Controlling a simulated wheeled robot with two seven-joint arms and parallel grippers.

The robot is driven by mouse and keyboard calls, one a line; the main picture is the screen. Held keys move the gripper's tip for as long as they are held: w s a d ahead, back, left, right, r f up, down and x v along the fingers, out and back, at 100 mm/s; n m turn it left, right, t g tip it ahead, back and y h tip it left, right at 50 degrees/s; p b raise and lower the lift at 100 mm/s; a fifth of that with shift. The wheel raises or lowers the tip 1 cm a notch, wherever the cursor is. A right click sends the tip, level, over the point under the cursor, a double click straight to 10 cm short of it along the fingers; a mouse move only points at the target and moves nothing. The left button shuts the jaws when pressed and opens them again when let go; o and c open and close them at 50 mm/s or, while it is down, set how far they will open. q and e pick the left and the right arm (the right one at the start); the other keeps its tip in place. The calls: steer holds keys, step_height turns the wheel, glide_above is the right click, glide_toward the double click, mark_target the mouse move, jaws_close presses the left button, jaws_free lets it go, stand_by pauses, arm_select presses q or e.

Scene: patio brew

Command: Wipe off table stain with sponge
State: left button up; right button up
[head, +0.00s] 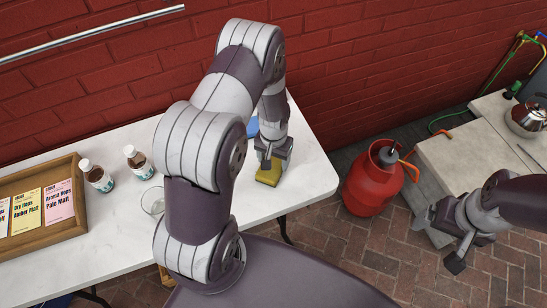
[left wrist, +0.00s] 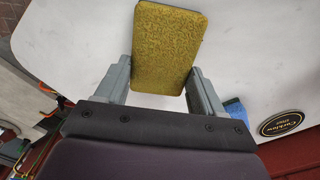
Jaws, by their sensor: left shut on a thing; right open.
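My left gripper (head: 272,153) is shut on a yellow sponge (head: 268,173) at the right part of the white table (head: 290,190). In the left wrist view the sponge (left wrist: 167,48) sits between the two fingers, its broad textured face showing. I cannot tell whether the sponge touches the table top. No stain shows on the visible part of the table; my arm hides much of it. My right gripper (head: 442,240) is open and empty, right of the table over the brick floor.
A blue item (head: 253,128) lies behind my left gripper. A red gas cylinder (head: 371,182) and a bench with a kettle (head: 531,116) are right.

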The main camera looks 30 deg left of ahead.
arm_select(q)
step_height(320, 180, up, 5)
steer(key=p, duration=0.4)
steer(key=shift+r+p, duration=0.1)
steer(key=shift+p, duration=0.2)
